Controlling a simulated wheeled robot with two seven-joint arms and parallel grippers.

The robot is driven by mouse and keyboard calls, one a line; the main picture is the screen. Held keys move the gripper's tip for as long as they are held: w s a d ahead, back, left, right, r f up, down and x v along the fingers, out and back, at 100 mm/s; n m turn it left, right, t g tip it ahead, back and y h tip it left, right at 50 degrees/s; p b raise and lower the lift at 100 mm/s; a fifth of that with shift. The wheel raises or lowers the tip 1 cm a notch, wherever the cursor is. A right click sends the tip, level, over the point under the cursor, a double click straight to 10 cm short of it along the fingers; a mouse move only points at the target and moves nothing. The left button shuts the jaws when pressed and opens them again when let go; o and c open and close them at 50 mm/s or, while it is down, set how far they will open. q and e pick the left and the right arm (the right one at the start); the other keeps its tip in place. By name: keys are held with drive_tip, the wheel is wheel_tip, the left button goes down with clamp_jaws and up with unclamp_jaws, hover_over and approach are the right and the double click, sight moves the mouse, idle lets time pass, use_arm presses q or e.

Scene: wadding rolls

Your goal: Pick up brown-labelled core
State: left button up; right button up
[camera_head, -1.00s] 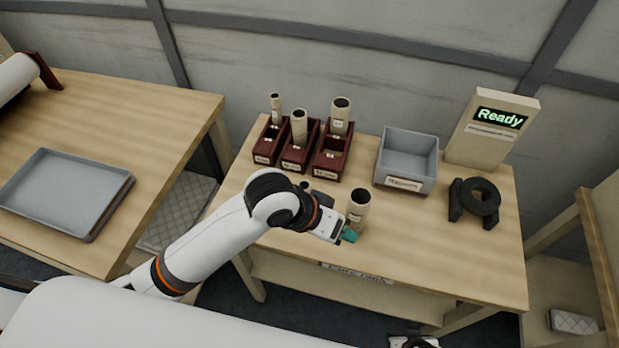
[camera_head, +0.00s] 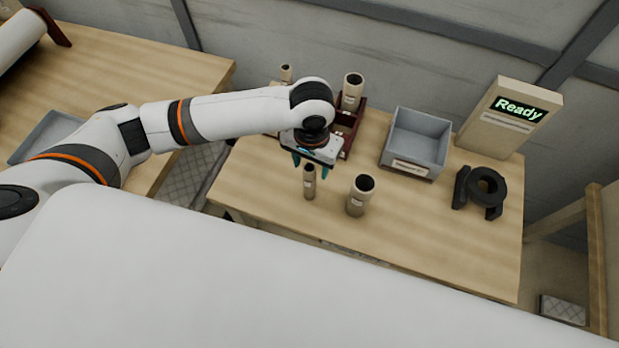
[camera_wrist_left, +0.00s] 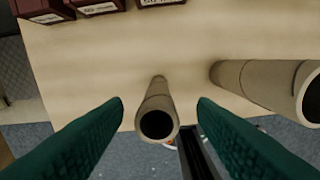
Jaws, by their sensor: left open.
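A slim tan core (camera_head: 310,184) stands upright on the table; in the left wrist view the slim core (camera_wrist_left: 157,112) shows its dark open end between the finger lines. A wider tan core (camera_head: 357,198) stands to its right and shows in the left wrist view (camera_wrist_left: 245,78). Each bears a small pale label; I cannot tell which label is brown. My left gripper (camera_head: 310,166) is open and empty, fingers pointing down at the top of the slim core. I cannot tell whether they touch it. My right gripper is out of view.
Dark red holders (camera_head: 346,132) with cores stand behind my left arm, partly hidden. A grey bin (camera_head: 417,142), a black tape-like ring on a stand (camera_head: 484,190) and a "Ready" display (camera_head: 518,107) stand to the right. The table's front right is clear.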

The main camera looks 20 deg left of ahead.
sight(309, 178)
use_arm(q)
drive_tip(key=shift+s+a+f+p, duration=0.15)
drive_tip(key=shift+f+p, duration=0.2)
drive_tip(key=shift+f, duration=1.15)
drive_tip(key=shift+s+f+p, duration=0.1)
drive_tip(key=shift+f+p, duration=0.25)
drive_tip(key=shift+f, duration=1.15)
drive_tip(key=c, duration=1)
